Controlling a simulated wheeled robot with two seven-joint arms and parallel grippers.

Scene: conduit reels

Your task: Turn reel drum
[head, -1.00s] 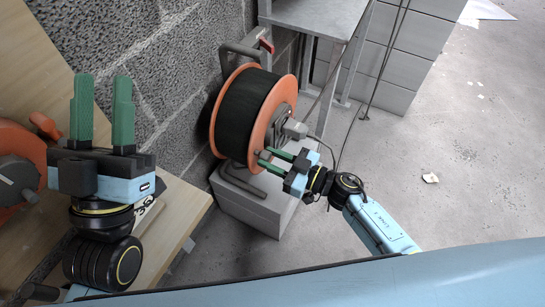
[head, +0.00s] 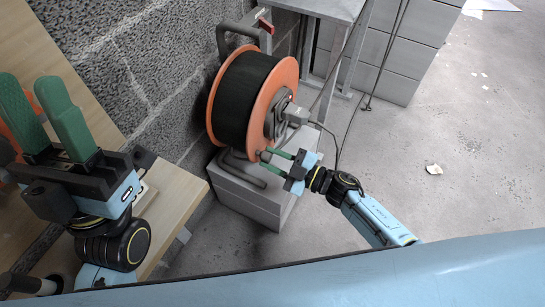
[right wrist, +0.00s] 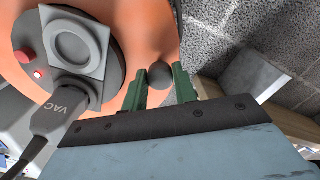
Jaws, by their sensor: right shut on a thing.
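The reel (head: 243,104) has orange flanges wound with black cable and stands in a grey frame with a bent handle. Its orange outer flange (right wrist: 150,32) fills much of the right wrist view. A dark round knob (right wrist: 160,75) stands out from that flange. My right gripper (head: 269,158) reaches the flange's lower edge from the right. In the right wrist view its green fingers are on both sides of the knob, shut on it. My left gripper (head: 44,100) is open and empty, fingers upward, at the far left, away from the reel.
The reel stands on a grey block (head: 250,196) by the rough block wall. A plug marked VAC (right wrist: 62,112) sits in the hub, its cable trailing. A wooden bench (head: 172,212) lies left; a grey metal stand (head: 318,8) is behind. The floor at right is mostly open.

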